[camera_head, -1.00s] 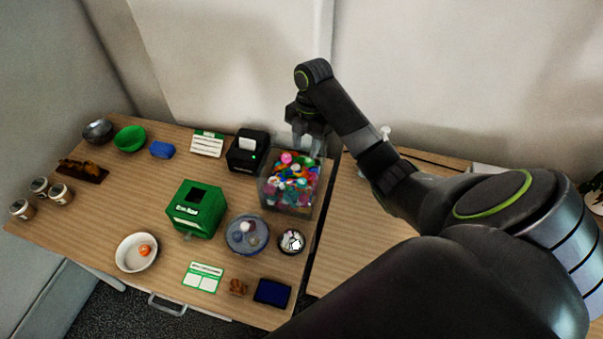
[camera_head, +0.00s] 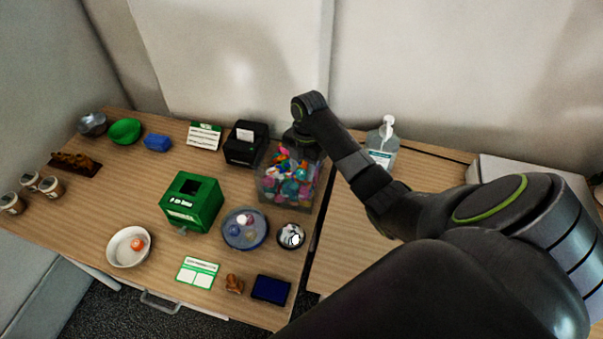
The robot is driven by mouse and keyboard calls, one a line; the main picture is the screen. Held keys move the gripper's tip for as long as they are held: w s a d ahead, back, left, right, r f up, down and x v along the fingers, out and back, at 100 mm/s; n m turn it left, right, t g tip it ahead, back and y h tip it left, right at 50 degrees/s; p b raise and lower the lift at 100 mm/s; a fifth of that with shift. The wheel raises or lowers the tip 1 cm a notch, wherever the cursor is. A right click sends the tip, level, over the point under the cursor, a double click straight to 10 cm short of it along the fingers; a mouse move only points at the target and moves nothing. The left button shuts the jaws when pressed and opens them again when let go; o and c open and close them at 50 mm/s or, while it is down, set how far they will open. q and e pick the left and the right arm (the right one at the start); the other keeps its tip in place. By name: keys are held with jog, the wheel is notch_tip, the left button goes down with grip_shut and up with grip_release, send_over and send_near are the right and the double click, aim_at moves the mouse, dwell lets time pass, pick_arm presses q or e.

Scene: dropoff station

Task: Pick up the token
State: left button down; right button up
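I cannot single out the token for certain. Small colorful pieces (camera_head: 283,186) fill a clear box (camera_head: 276,205) at the table's right side. A round blue-rimmed dish (camera_head: 232,240) in front of it holds several small pale and brownish pieces. A small dark dish (camera_head: 291,247) beside it holds white and dark pieces. My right gripper (camera_head: 303,152) points down at the clear box's back right part, at or inside its opening. Its fingertips are hard to make out, so whether it is open or holds something is unclear. My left gripper is out of view.
A green box (camera_head: 192,212), a black printer (camera_head: 243,152) and a white bowl with an orange ball (camera_head: 120,259) stand left of the clear box. A sanitizer bottle (camera_head: 382,152) stands right. My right arm covers much of the right table.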

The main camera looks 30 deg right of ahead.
aim_at(302, 171)
jog(key=shift+f, duration=0.15)
jog(key=c, duration=0.7)
jog(key=shift+c, duration=0.2)
jog(key=shift+r, duration=0.6)
notch_tip(302, 171, up, 3)
jog(key=shift+w+r+b, duration=0.1)
jog(key=shift+r+b, duration=0.05)
jog(key=shift+b, duration=0.2)
notch_tip(302, 171, up, 4)
jog(key=shift+f+p, duration=0.15)
jog(key=shift+p, duration=1.1)
jog(key=shift+r+p, duration=0.95)
jog(key=shift+p, duration=0.05)
